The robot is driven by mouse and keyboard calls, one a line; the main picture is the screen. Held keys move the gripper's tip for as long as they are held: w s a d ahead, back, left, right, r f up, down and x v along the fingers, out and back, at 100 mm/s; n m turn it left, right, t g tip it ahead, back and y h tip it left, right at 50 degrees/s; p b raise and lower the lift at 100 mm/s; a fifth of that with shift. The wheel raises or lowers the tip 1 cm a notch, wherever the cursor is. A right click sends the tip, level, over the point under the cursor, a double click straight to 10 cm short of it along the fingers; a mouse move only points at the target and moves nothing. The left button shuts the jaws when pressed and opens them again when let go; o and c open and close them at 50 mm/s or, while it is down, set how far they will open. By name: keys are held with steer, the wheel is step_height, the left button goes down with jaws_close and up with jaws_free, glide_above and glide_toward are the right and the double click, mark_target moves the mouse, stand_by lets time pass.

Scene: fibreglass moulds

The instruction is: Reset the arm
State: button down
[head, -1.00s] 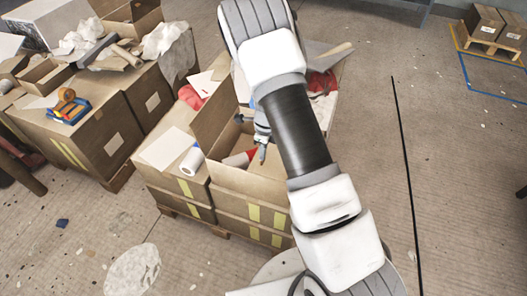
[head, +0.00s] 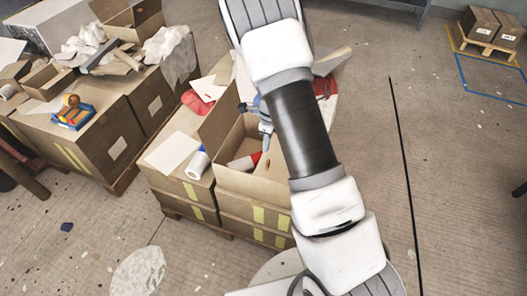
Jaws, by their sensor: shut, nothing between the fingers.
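My arm (head: 305,125) crosses the middle of the head view from the lower right to the top. My gripper (head: 266,138) shows only in part, just left of the forearm, over the back of an open cardboard box (head: 245,184). Its fingers point down, shut, with nothing held. The forearm hides the rest of the gripper and the right side of the box.
In the box lies a white and red item (head: 243,162). Left of it are a white roll (head: 197,163) and paper sheet (head: 171,153). Cluttered cartons (head: 112,125) stand further left. Bare floor (head: 370,130) lies right of my arm, with cartons (head: 480,24) at the far right.

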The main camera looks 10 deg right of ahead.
step_height(320, 180, up, 7)
steer(key=shift+d+p, duration=0.25)
steer(key=shift+p, duration=0.05)
steer(key=s+a+r+n+t, duration=0.1)
steer(key=s+r+n, duration=0.25)
steer(key=r, duration=0.35)
steer(key=s+a+r+n+y, duration=0.1)
steer(key=s+r+n, duration=0.2)
steer(key=r+n, duration=0.25)
steer(key=s+a+r+n+t, duration=0.1)
steer(key=s+r+n, duration=0.25)
steer(key=r, duration=0.35)
steer(key=s+r+n+t+h, duration=0.1)
steer(key=s+r+n, duration=0.2)
steer(key=s+n, duration=0.3)
steer(key=s+d+r+n+t, duration=0.1)
steer(key=s+r+n, duration=0.3)
steer(key=s, duration=0.6)
steer(key=shift+d+r+n+t+h, duration=0.15)
steer(key=shift+r+n+t+h, duration=0.25)
steer(key=shift+n, duration=0.75)
steer(key=shift+d, duration=0.2)
